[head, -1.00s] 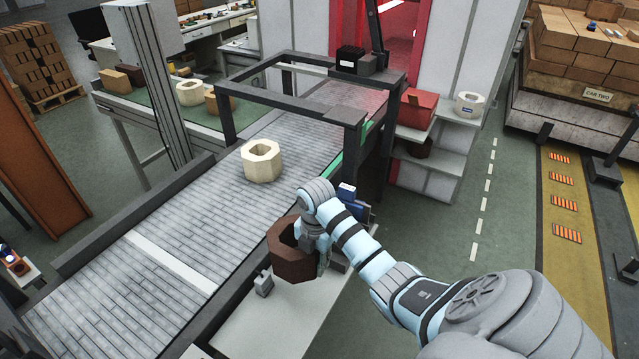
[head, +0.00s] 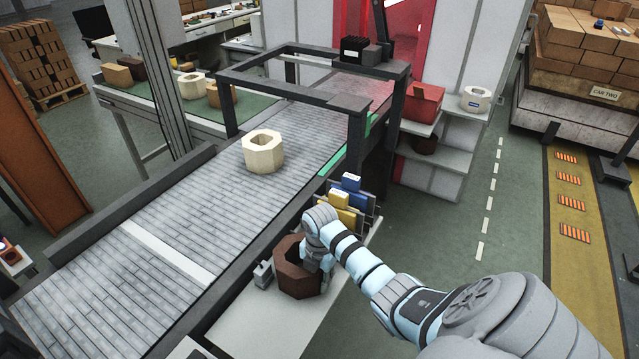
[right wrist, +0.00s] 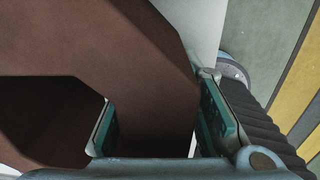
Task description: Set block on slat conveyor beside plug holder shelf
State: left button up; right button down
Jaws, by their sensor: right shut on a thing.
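The brown hollow block (head: 293,282) is in my right gripper (head: 318,258), which is shut on its wall. In the right wrist view the block (right wrist: 110,45) fills much of the picture, with its wall between the green finger pads (right wrist: 158,125). The block is over the white plug holder shelf (head: 270,325), right of the slat conveyor (head: 190,210); I cannot tell whether it touches the shelf. Blue and yellow plugs (head: 342,201) stand in a holder just behind my gripper. My left gripper is not in view.
A cream hollow block (head: 263,152) sits on the conveyor before a dark frame (head: 295,92). A small grey fixture (head: 263,274) stands left of the brown block. The near conveyor slats are clear. A red box (head: 421,102) rests on side shelves at the back.

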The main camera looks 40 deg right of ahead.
jog(key=shift+a+r, duration=0.1)
jog(key=shift+r, duration=0.1)
jog(key=c, duration=1.6)
grip_release()
jog(key=shift+f, duration=0.25)
jog(key=o, duration=0.3)
jog(key=shift+w, duration=0.1)
jog(key=shift+o, duration=0.4)
jog(key=shift+r, duration=0.1)
